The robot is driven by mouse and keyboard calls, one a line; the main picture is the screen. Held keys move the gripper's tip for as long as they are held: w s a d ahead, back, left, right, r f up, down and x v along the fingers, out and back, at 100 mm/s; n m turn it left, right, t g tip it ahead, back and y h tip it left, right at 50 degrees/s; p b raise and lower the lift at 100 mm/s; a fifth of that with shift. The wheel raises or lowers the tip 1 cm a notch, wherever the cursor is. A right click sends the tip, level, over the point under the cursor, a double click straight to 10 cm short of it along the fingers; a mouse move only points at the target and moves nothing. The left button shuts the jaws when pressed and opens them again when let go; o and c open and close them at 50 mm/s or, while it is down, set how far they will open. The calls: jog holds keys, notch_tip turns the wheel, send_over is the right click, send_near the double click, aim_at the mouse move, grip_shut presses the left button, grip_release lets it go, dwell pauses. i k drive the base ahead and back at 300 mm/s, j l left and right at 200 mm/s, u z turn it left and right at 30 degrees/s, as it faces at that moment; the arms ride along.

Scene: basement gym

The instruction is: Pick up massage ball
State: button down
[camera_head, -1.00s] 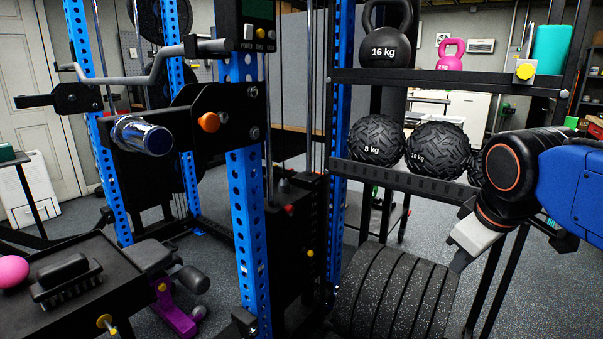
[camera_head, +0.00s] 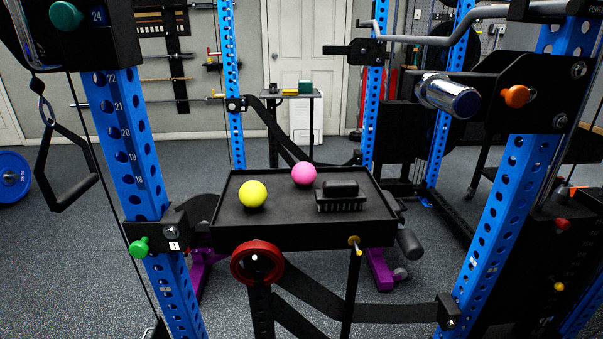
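Two plain balls rest on a black tray (camera_head: 285,228) in the middle of the head view, and I cannot tell which one is the massage ball. A yellow ball (camera_head: 252,194) lies toward the tray's left front. A pink ball (camera_head: 304,174) lies farther back, to the right of the yellow one. The two balls are apart. My gripper and arm are out of this view.
A black brush-like object (camera_head: 341,195) lies on the tray's right side. Blue rack posts (camera_head: 131,150) and (camera_head: 487,215) flank the tray. A red ring (camera_head: 257,263) and a yellow-tipped knob (camera_head: 354,243) are at its front. Open floor (camera_head: 60,265) lies left.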

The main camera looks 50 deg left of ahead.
aim_at(304, 173)
jog(key=u, duration=1.75)
jog(key=i+j, duration=0.15)
jog(key=i, duration=0.15)
